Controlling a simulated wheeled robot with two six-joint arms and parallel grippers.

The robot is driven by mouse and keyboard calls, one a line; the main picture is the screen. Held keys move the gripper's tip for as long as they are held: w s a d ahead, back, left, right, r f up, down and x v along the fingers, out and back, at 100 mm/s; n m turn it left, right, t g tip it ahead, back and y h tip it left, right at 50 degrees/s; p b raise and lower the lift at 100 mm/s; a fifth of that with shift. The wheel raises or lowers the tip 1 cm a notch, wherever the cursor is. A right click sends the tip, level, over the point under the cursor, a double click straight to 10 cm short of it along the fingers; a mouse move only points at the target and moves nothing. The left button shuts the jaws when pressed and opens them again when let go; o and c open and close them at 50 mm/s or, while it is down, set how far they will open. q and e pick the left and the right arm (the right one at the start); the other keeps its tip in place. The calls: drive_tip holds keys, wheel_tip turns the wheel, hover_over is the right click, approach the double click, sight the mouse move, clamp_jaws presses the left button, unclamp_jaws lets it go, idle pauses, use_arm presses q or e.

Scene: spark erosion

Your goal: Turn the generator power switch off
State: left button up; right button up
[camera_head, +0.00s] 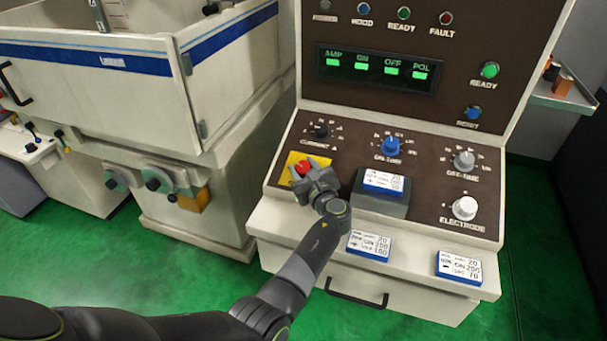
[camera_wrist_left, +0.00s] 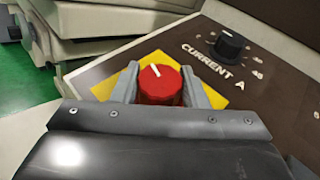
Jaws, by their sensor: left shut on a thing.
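The generator power switch is a red round knob (camera_head: 304,167) on a yellow plate (camera_head: 292,160) at the left of the generator's sloped brown panel. In the left wrist view the red knob (camera_wrist_left: 160,84) has a white pointer line that points up and slightly left. My left gripper (camera_head: 310,173) is shut on the red knob, with one grey finger on each side of it. The yellow plate (camera_wrist_left: 104,91) shows around the fingers in that view. The lower part of the knob is hidden behind the gripper body. My right gripper is not in view.
A black current knob (camera_head: 320,131) sits just above the switch. A dark block with a labelled card (camera_head: 384,181) stands close right of my gripper. Two more cards lie on the front ledge. The display (camera_head: 376,70) is lit green.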

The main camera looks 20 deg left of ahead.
use_arm(q)
drive_tip(key=shift+n+g+y+b, duration=0.8)
drive_tip(key=shift+n+g+b, duration=0.25)
drive_tip(key=shift+n+g, duration=0.3)
drive_tip(key=shift+r, duration=0.1)
drive_tip(key=o, duration=1)
drive_tip(key=shift+c, duration=0.2)
